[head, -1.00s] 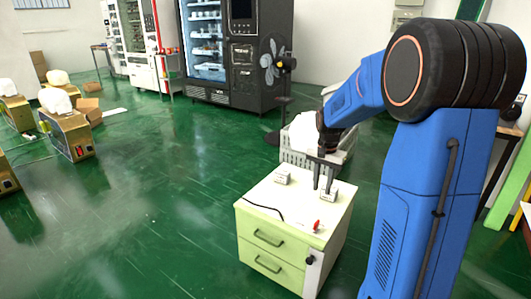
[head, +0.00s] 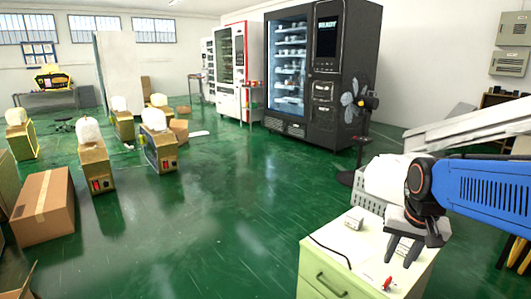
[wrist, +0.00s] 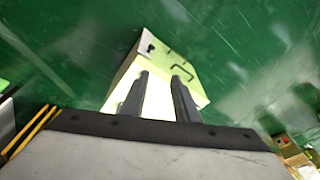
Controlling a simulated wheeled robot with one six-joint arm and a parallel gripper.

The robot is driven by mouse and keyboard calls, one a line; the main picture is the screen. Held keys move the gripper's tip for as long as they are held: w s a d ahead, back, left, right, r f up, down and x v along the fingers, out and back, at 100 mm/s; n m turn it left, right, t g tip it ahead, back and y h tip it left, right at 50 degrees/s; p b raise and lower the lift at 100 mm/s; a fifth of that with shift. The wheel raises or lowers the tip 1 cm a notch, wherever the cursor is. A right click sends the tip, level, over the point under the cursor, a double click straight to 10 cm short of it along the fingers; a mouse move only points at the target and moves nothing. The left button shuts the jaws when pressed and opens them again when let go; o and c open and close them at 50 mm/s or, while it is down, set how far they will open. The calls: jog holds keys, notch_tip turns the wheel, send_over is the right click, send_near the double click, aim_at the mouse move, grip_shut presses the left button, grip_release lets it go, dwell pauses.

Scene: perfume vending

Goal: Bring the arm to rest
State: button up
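My gripper (head: 403,248) is at the right of the head view, above the right part of the cabinet top. In the wrist view my gripper (wrist: 160,82) shows two dark fingers spread apart with nothing between them but the cabinet behind. The pale green drawer cabinet (head: 325,280) stands at the bottom right of the head view. In the wrist view the cabinet (wrist: 165,60) appears tilted beyond the fingertips. The blue arm reaches in from the right edge.
A small white box (head: 354,218) and a red-tipped item (head: 388,284) lie on the cabinet top. A crate with white contents (head: 385,178) stands behind it. Green floor at centre is open.

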jog(key=s+a+n+t, duration=0.1)
jog(key=s+a+n, duration=0.1)
jog(key=s, duration=0.4)
jog(key=s+a+f+n+t, duration=0.1)
jog(key=s+a+n, duration=0.1)
jog(key=s, duration=0.5)
jog(key=shift+s+a+n, duration=0.2)
jog(key=shift+a+n, duration=0.05)
jog(key=shift+n, duration=0.05)
jog(key=shift+f, duration=0.1)
